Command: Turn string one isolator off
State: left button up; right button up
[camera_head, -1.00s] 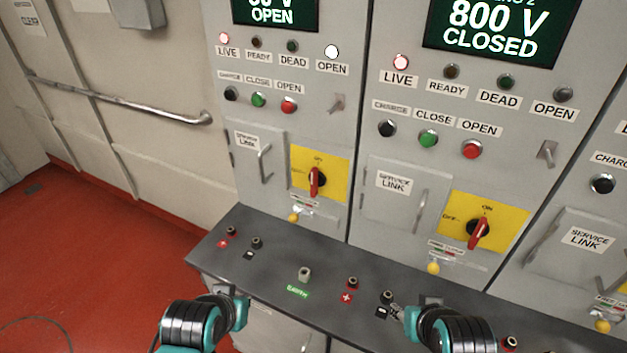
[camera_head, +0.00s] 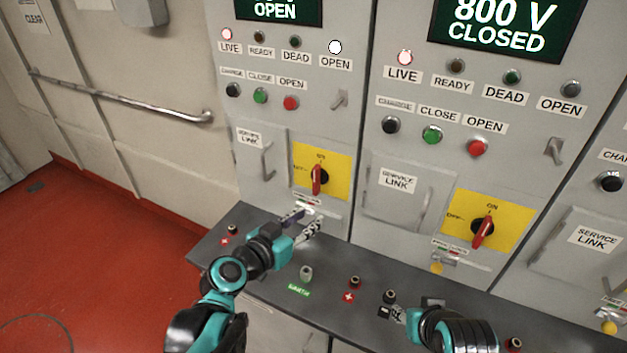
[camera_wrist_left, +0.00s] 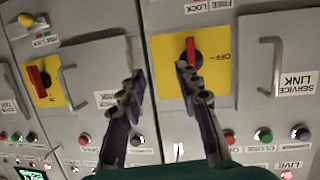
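The string one isolator is a red rotary handle (camera_head: 317,178) on a yellow plate, on the left cabinet. Its handle stands upright, in line with the ON mark at the top. It also shows in the left wrist view (camera_wrist_left: 191,65), where the picture is turned over and OFF reads at the right. My left gripper (camera_head: 305,222) is open and empty, below the isolator and in front of the cabinet. In the left wrist view its fingers (camera_wrist_left: 160,80) are spread, one overlapping the yellow plate. My right gripper (camera_head: 400,314) is low over the bench; its opening is unclear.
The string two isolator (camera_head: 482,230) is on the cabinet to the right. A grey bench (camera_head: 325,273) with several terminals juts out below. A service link door with a handle (camera_head: 267,158) is left of the string one isolator. Open red floor lies left.

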aim_at(314, 176)
pick_arm(q)
jog(key=w+t, duration=0.1)
jog(key=w, duration=0.3)
jog(key=w+r+t+b, duration=0.1)
jog(key=w, duration=0.4)
jog(key=w+d+t+b, duration=0.1)
jog(key=w, duration=0.3)
jog(key=shift+w+r+n+t, duration=0.2)
jog(key=shift+r+n+t, duration=0.1)
jog(key=shift+r, duration=0.05)
jog(key=shift+c, duration=0.3)
grip_shut()
